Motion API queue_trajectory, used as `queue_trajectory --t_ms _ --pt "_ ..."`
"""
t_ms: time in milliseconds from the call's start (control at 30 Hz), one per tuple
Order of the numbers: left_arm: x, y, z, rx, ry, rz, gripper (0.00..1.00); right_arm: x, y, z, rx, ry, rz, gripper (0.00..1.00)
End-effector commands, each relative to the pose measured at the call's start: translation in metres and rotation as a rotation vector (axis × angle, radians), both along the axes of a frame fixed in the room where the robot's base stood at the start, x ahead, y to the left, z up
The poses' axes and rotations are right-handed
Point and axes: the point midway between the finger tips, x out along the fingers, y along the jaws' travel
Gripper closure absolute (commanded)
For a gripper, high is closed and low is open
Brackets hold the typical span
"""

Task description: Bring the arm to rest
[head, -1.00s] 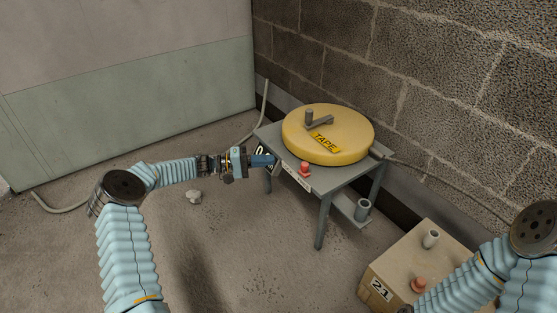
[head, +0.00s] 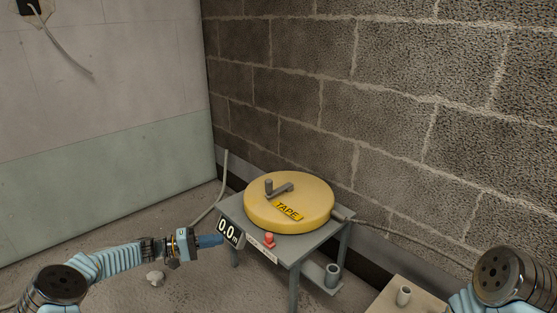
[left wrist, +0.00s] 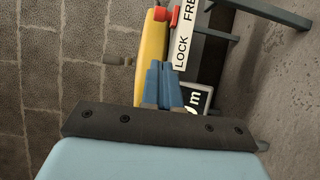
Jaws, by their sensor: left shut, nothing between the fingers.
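My left gripper (head: 211,240) is shut and empty, its blue fingers together at the near left side of the small grey table. In the left wrist view the shut fingers (left wrist: 163,86) point toward the yellow reel (left wrist: 151,50) and the lock/free label (left wrist: 186,42). The yellow reel marked TAPE (head: 289,203) lies flat on the grey table (head: 290,253), with a grey crank (head: 279,189) on top. A display (head: 228,232) on the table's front reads 0.0 m. My right arm shows at the lower right, but its gripper is out of view.
A red knob (head: 269,240) sits at the table's front edge. A grey cup (head: 333,275) stands on the lower shelf. A cardboard box (head: 388,301) is at the lower right. A block wall stands close behind the table.

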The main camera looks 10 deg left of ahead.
Motion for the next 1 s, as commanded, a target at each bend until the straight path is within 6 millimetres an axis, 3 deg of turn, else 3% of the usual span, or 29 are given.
queue_trajectory --t_ms 133,233,300,400,533,667,800,833,900,1000 --pt "-0.015 -0.057 -0.046 0.111 0.147 -0.064 1.00 0.000 0.000 0.000 0.000 0.000 0.000 0.57" --pt "-0.048 -0.111 -0.100 0.273 0.294 -0.127 1.00 0.000 0.000 0.000 0.000 0.000 0.000 0.57" --pt "-0.083 -0.143 -0.140 0.419 0.386 -0.166 1.00 0.000 0.000 0.000 0.000 0.000 0.000 0.57" --pt "-0.141 -0.170 -0.187 0.632 0.465 -0.205 1.00 0.000 0.000 0.000 0.000 0.000 0.000 0.57" --pt "-0.215 -0.181 -0.223 0.878 0.478 -0.234 1.00 0.000 0.000 0.000 0.000 0.000 0.000 0.57" --pt "-0.273 -0.179 -0.234 1.044 0.426 -0.238 1.00 0.000 0.000 0.000 0.000 0.000 0.000 0.57" --pt "-0.322 -0.175 -0.226 1.145 0.340 -0.233 1.00 0.000 0.000 0.000 0.000 0.000 0.000 0.57" --pt "-0.329 -0.175 -0.219 1.155 0.323 -0.229 1.00 0.000 0.000 0.005 0.000 0.000 0.000 0.57" --pt "-0.323 -0.175 -0.192 1.149 0.329 -0.221 1.00 -0.001 0.001 0.034 0.000 0.001 0.001 0.57" --pt "-0.324 -0.176 -0.168 1.148 0.328 -0.224 1.00 -0.001 0.002 0.058 0.001 -0.001 0.005 0.57"
